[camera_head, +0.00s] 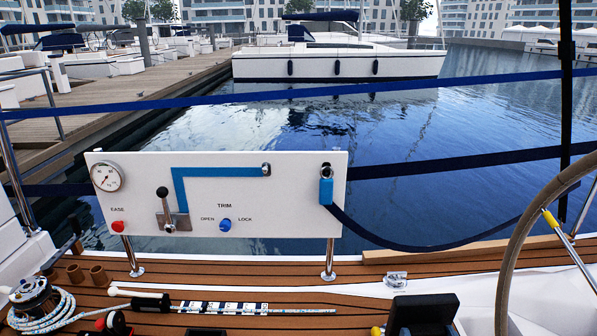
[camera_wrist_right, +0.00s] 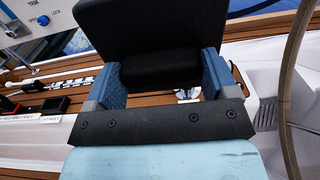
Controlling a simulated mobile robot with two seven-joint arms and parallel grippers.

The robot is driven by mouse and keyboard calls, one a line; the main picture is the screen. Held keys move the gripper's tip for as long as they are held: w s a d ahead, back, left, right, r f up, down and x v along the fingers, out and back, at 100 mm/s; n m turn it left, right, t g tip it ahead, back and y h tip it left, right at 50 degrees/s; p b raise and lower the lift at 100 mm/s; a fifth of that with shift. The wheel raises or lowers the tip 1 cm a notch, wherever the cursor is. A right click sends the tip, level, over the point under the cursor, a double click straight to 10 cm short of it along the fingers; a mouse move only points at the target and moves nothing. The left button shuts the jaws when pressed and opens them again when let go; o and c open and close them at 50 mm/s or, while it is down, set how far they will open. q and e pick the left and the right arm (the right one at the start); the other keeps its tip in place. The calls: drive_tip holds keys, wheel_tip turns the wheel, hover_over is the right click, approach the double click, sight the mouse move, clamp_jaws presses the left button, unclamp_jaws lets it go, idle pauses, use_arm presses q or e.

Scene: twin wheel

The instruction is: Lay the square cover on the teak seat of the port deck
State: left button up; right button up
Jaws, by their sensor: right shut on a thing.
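My right gripper (camera_wrist_right: 164,82) has its blue finger pads on both sides of a black block. The block joins a flat black squarish panel, which I take to be the square cover (camera_wrist_right: 150,27). The gripper is shut on it. In the head view the black cover (camera_head: 424,307) stands tilted at the bottom right, in front of the teak planking. The fingers are hardly visible there. The teak seat (camera_head: 235,297) is planked and runs along the bottom; it is unclear where it ends. My left gripper is not in view.
A white trim panel (camera_head: 218,240) with gauge, lever and knobs stands on two posts behind the planks. A winch with rope (camera_head: 35,300) is at the left. A black-and-white striped rod (camera_head: 222,307) lies on the teak. A steering wheel (camera_head: 515,240) rises at the right.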

use_arm(q)
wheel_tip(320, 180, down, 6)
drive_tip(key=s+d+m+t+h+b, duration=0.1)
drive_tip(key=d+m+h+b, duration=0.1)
drive_tip(key=b, duration=1.6)
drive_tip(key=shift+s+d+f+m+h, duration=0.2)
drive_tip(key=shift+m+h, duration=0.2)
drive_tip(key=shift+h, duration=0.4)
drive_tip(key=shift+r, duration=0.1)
